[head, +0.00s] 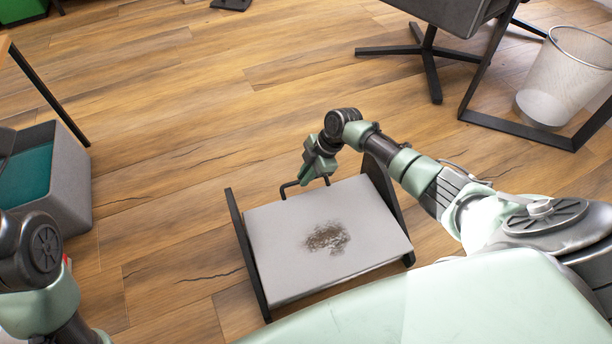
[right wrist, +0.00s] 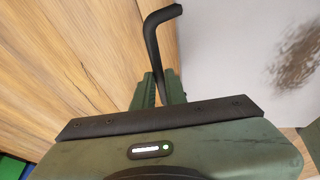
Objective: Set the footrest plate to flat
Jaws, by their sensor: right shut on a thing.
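The footrest stands on the floor in the head view, with a pale grey plate (head: 285,250) between two black side panels (head: 247,255). The plate has a dark smudge on its middle. It looks tilted, its far end lower between the panels than its near end; the exact angle is hard to judge. A bent black handle (head: 290,187) sticks out at the plate's far edge. My right gripper (head: 314,177) is shut on this handle. In the right wrist view, the handle (right wrist: 151,40) rises from between the fingers (right wrist: 159,92), with the plate (right wrist: 225,70) to the right. My left gripper is out of frame.
A grey bin with a teal inside (head: 75,180) stands at the left. A mesh wastebasket (head: 565,80) and a black desk leg (head: 490,65) are at the upper right, by a chair base (head: 425,50). The wooden floor (head: 180,130) beyond the footrest is clear.

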